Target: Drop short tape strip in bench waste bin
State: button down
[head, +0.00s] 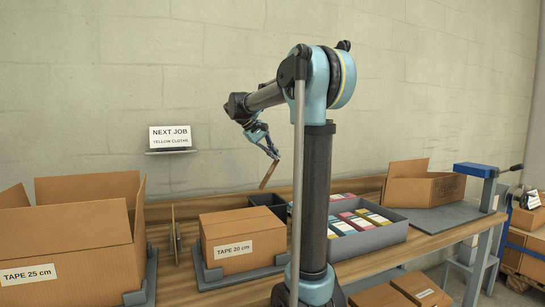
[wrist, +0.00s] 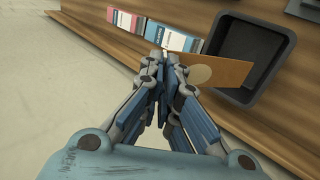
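The short tape strip (head: 268,175) is a flat brown piece hanging tilted from my gripper (head: 273,155) in the head view. In the wrist view my gripper (wrist: 166,60) has its fingers closed together on one end of the strip (wrist: 225,70), which shows a paler round spot. The bench waste bin (head: 264,200) is a small dark open box, partly hidden by the carton and my arm. In the wrist view the strip's free end overlaps the near part of the bin (wrist: 262,38). In the head view the strip is above the bin; no strip is seen inside it.
A grey tray (head: 385,238) of colored packs stands right of the bin. A carton marked "TAPE 20 cm" (head: 238,251) stands in front of it, and a larger open "TAPE 25 cm" carton (head: 98,253) is at left. Another open carton (head: 424,187) stands at right.

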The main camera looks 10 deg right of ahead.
jog(key=shift+f, duration=0.15)
jog(key=shift+f, duration=4.35)
jog(key=c, duration=1.7)
grip_release()
send_near(270, 171)
jog(key=shift+s, duration=0.15)
